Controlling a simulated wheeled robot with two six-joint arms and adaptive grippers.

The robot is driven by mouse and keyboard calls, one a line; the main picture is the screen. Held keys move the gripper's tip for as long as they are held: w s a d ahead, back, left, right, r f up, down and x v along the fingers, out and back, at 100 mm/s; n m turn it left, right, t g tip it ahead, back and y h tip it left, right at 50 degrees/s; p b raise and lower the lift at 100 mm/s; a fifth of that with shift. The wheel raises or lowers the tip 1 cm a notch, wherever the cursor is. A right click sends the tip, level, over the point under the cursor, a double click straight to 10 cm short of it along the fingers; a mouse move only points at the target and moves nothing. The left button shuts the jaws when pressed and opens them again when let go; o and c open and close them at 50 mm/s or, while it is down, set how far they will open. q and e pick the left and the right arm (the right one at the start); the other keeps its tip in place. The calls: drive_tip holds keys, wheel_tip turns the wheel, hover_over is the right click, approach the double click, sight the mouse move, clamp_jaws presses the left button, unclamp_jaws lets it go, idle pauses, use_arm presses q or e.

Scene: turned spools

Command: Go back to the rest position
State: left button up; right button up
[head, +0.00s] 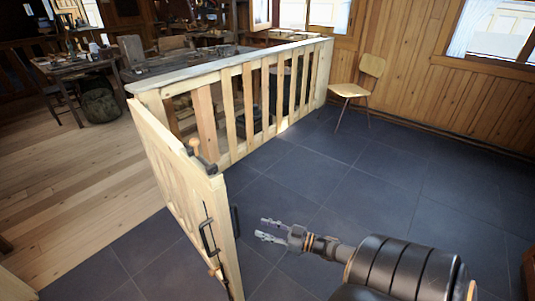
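My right gripper (268,229) reaches in from the lower right, above the dark tiled floor. Its two thin fingers point left and are apart, with nothing between them. The fingertips are a little right of the wooden gate's dark handle side. My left gripper is not in this view.
A slatted wooden railing (235,68) runs across the middle. A wooden gate (180,180) with a black handle (208,238) comes forward close to my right gripper. A chair (355,85) stands at the wall. The dark tiled floor (375,190) on the right is clear.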

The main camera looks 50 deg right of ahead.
drive_tip(key=shift+s+d, duration=0.2)
drive_tip(key=shift+s, duration=0.2)
